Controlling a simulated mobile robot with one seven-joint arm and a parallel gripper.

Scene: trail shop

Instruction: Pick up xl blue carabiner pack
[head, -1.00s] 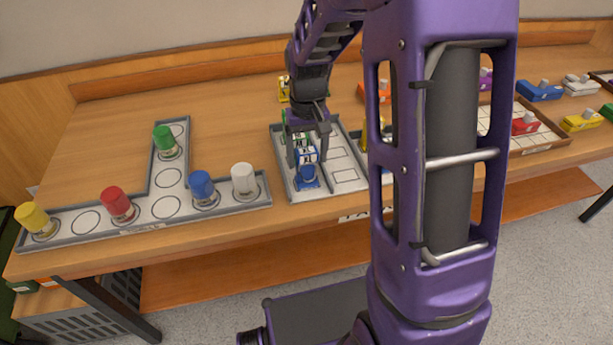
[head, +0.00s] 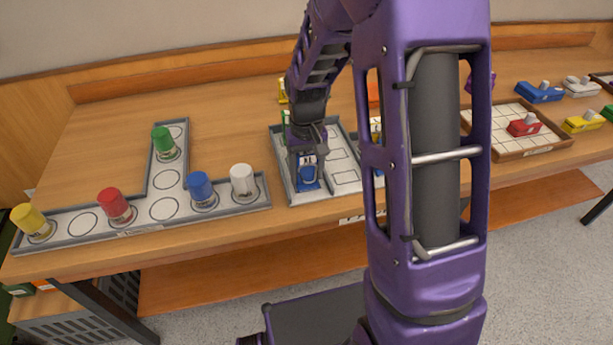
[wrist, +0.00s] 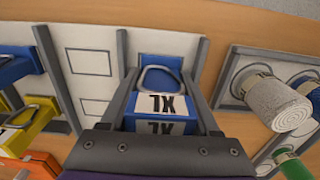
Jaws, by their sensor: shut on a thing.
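In the head view the blue pack (head: 308,182) is at the front of the left column of a grey tray (head: 342,188), partly hidden by my gripper (head: 308,170). I cannot tell whether the pack still touches the tray floor.
A brown-rimmed grid tray (head: 490,124) holds a red block (head: 523,125) at the right. Yellow packs (wrist: 28,118) lie near the gripper. Bare table lies behind the left tray.

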